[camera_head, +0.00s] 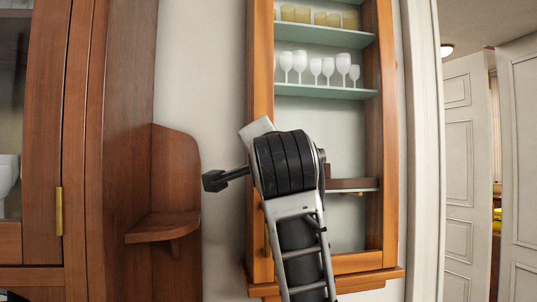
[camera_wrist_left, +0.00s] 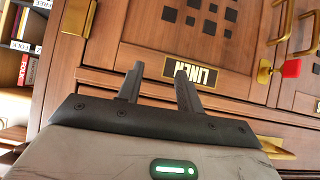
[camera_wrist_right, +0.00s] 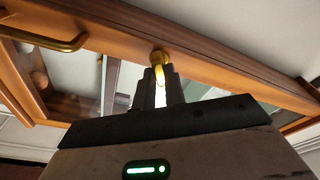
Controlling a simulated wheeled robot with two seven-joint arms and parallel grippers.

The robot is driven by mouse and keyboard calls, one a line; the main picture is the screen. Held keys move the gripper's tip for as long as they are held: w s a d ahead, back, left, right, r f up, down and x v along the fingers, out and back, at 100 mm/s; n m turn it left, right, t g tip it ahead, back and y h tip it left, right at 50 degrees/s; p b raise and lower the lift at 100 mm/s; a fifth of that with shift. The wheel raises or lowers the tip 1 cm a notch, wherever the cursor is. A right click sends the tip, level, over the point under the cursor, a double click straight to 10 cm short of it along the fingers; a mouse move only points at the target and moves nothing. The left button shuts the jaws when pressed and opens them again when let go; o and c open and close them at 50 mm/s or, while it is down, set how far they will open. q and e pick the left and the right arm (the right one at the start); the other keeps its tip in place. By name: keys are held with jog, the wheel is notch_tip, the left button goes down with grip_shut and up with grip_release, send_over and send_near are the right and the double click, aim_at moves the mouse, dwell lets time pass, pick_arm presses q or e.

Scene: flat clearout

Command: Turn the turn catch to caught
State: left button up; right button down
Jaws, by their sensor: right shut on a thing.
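The turn catch (camera_wrist_right: 159,55) shows in the right wrist view as a small brass piece on the wooden frame of the glazed cabinet. My right gripper (camera_wrist_right: 160,76) is shut on it, and the fingers hide part of it. The angle of the catch cannot be told. In the head view my right arm stands in front of the cabinet (camera_head: 260,65) and hides the gripper and the catch. My left gripper (camera_wrist_left: 157,78) is open and empty, in front of a wooden cabinet with a LINEN label (camera_wrist_left: 197,75).
A brass handle (camera_wrist_right: 45,40) is on the glazed cabinet's frame. Glasses (camera_head: 314,66) stand on its shelves. A small corner shelf (camera_head: 165,225) juts out at left. In the left wrist view, a brass fitting (camera_wrist_left: 265,72) with a red piece (camera_wrist_left: 291,68) is at right.

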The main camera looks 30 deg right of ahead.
pick_arm(q)
jog(key=shift+d+f, duration=0.2)
jog(key=shift+f, duration=0.6)
pick_arm(e)
jog(key=m, duration=0.2)
jog(key=shift+m, duration=0.4)
pick_arm(q)
jog(key=shift+r, duration=0.2)
pick_arm(e)
jog(key=m+p, duration=0.1)
jog(key=m, duration=0.3)
jog(key=shift+a+r+g, duration=0.1)
jog(key=shift+r+g, duration=0.05)
jog(key=shift+g, duration=0.25)
jog(key=c, duration=1.7)
grip_release()
pick_arm(q)
jog(key=shift+a+r, duration=0.15)
jog(key=shift+r, duration=0.7)
pick_arm(e)
jog(key=o, duration=0.4)
